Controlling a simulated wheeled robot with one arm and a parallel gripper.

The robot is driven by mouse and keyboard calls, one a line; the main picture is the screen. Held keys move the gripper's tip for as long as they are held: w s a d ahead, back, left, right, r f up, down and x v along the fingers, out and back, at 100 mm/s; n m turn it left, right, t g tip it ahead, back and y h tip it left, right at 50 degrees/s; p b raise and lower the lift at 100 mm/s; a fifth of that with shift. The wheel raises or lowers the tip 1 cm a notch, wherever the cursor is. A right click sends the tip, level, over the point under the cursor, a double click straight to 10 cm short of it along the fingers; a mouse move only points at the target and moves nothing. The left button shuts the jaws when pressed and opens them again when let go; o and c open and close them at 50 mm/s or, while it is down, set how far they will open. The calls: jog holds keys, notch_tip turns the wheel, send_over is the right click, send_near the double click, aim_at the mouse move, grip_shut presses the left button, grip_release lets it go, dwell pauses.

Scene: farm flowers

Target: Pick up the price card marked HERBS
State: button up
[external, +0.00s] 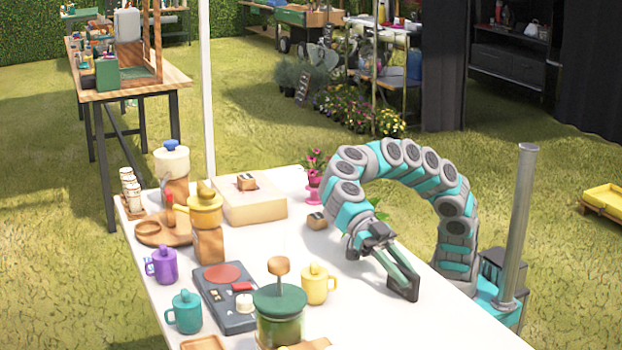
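No card with readable HERBS lettering shows. A small wooden block-like holder (317,220) stands on the white table behind and left of my gripper. A similar one (246,183) sits on top of a pale wooden box (248,205). I cannot read a label on either. My gripper (404,287) points down and to the right, low over or near the right part of the table. I see nothing held in it. Its long fingers overlap in this view, so I cannot tell if they are apart.
A pink flowerpot (315,192) stands near the back edge. The table's right side is mostly clear.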

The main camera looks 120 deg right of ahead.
grip_shut()
jog(key=shift+r, duration=0.1)
dwell(0.3)
